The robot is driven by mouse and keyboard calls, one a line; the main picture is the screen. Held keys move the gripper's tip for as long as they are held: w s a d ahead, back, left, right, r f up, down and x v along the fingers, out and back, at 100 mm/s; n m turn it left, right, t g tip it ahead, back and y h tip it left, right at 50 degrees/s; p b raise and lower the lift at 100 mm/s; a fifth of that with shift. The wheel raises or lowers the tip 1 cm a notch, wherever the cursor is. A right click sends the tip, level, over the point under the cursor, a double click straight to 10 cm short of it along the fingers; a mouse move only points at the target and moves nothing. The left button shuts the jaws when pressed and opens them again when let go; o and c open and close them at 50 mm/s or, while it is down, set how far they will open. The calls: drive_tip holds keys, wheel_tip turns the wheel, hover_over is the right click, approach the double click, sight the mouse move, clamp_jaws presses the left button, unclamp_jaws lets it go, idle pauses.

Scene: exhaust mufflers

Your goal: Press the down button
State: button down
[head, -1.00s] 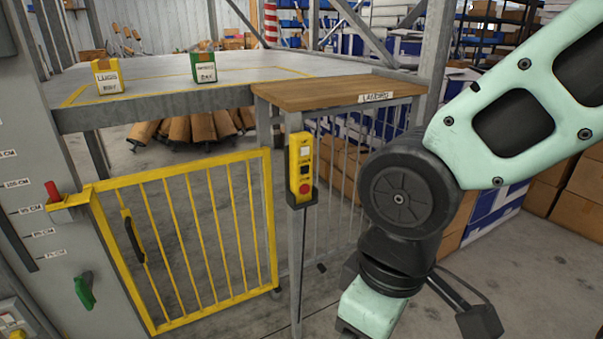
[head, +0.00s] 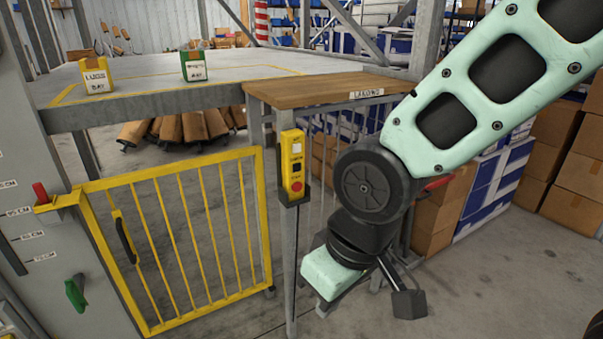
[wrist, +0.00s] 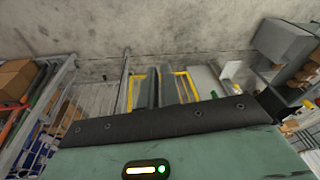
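A yellow control box (head: 292,165) is mounted on a grey post beside the yellow gate in the head view. It has a pale button (head: 296,147) at the top, a dark area in the middle, and a red button (head: 296,187) near the bottom. Its small markings are too small to read, so I cannot tell which button is down. My gripper (wrist: 160,88) shows in the wrist view as two dark fingers close together, with nothing seen between them.
The yellow barred gate (head: 190,240) stands left of the post. A wooden shelf (head: 325,88) overhangs above the box. A column with a red handle (head: 40,192) and green handle (head: 75,292) is at far left. Cardboard boxes (head: 570,170) stand at right; floor is clear there.

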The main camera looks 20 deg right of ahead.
drive_tip(key=w+f+m+t+y+b, duration=0.1)
drive_tip(key=w+f+m+t, duration=0.15)
drive_tip(key=w, duration=0.55)
drive_tip(key=w+f+m+t+y, duration=0.1)
drive_tip(key=w+m+t, duration=0.1)
drive_tip(key=w+m, duration=0.35)
drive_tip(key=w+f+m+t+y+b, duration=0.1)
drive_tip(key=w+f+m+t, duration=0.15)
drive_tip(key=w, duration=0.75)
drive_tip(key=w+d+f+m+t+b, duration=0.1)
drive_tip(key=w+d+m+t, duration=0.8)
drive_tip(key=w+d, duration=0.3)
drive_tip(key=shift+d+f+m, duration=0.25)
drive_tip(key=shift+d+m, duration=0.3)
drive_tip(key=shift+d, duration=0.1)
drive_tip(key=p, duration=0.5)
approach(298, 168)
drive_tip(key=x, duration=0.5)
drive_tip(key=shift+w+a+r, duration=0.1)
drive_tip(key=shift+w+r, duration=0.05)
drive_tip(key=shift+r, duration=0.05)
drive_tip(key=shift+x, duration=0.8)
drive_tip(key=shift+f, duration=0.2)
